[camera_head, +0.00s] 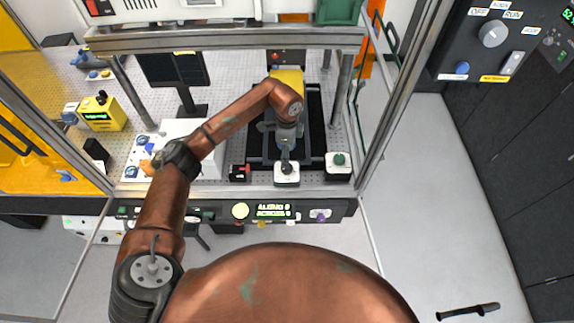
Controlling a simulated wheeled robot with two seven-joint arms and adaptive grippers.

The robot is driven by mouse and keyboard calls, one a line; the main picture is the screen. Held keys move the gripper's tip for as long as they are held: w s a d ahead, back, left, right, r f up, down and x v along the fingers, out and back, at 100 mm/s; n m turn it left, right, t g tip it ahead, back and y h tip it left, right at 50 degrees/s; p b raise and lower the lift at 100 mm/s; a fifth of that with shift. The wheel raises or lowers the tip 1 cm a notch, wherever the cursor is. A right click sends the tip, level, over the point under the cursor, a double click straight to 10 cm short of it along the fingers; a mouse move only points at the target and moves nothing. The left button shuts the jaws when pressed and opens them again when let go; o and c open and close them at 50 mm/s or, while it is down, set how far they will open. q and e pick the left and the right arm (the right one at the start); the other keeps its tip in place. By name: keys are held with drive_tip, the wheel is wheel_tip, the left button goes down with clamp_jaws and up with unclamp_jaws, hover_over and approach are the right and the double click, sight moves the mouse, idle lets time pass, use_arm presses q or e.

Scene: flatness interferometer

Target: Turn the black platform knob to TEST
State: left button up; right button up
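A small white box (287,179) stands near the front edge of the bench, with a black knob (287,168) on its top. My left arm reaches in from the lower left, and its gripper (287,158) points down at this knob. The fingertips are at or just above the knob and partly cover it. Whether the fingers are closed on it is too small to tell. The knob's setting and any TEST mark cannot be read. My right gripper is not in view.
A white box with a green knob (338,160) stands to the right. A small black box with a red part (240,172) stands to the left. Metal frame posts (378,110) bound the bench. A control strip with a lit display (273,211) runs along the front.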

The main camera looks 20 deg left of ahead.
use_arm(q)
wheel_tip(320, 180, down, 7)
drive_tip(key=shift+r+p, duration=0.1)
drive_tip(key=shift+p, duration=0.75)
drive_tip(key=shift+a+f, duration=0.1)
drive_tip(key=shift+f, duration=0.35)
drive_tip(key=shift+c, duration=0.3)
drive_tip(key=c, duration=0.9)
drive_tip(key=shift+c, duration=1)
